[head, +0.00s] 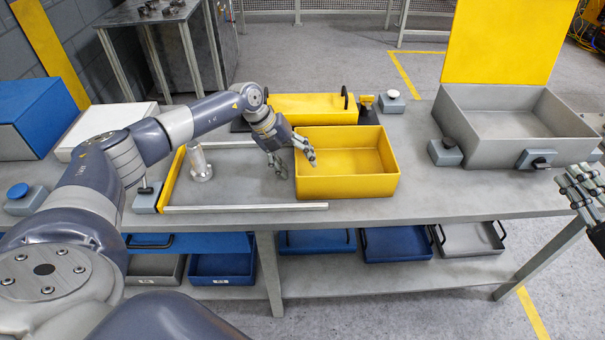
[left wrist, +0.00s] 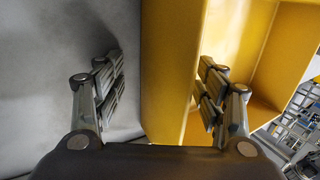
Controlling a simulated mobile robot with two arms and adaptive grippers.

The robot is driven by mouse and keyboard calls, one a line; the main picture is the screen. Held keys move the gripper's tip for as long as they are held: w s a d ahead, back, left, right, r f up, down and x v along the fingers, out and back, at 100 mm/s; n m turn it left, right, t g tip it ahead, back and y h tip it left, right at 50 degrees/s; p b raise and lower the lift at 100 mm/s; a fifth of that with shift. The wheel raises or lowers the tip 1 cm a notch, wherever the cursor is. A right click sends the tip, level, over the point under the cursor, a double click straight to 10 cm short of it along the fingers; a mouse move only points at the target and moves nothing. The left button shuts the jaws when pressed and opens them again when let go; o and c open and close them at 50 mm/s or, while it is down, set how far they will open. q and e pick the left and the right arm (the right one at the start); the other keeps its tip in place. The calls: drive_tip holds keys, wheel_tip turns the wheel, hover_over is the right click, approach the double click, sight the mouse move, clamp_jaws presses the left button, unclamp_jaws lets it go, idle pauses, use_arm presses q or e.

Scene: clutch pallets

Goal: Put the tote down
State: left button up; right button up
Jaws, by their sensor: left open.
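The tote is a yellow open box (head: 345,187) on the grey workbench, in the middle of the head view. It looks empty and sits flat. My left gripper (head: 292,160) is open at the tote's left wall, with one finger outside and one over the inside. In the left wrist view the tote's yellow wall (left wrist: 170,75) stands between the two spread fingers (left wrist: 160,100), and I see no finger closed on it. My right gripper (head: 583,190) is at the right edge of the head view, away from the tote; its fingers look spread apart.
A grey bin with a raised yellow lid (head: 500,40) stands at the right of the bench (head: 440,195). A yellow closed case (head: 300,108) is behind the tote. A metal cylinder (head: 200,165) stands left, inside a rail frame (head: 245,208). Blue trays (head: 395,245) lie on the lower shelf.

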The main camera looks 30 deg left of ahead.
use_arm(q)
drive_tip(key=v, duration=1.2)
use_arm(e)
drive_tip(key=o, duration=0.8)
drive_tip(key=shift+d, duration=0.1)
drive_tip(key=v, duration=1.2)
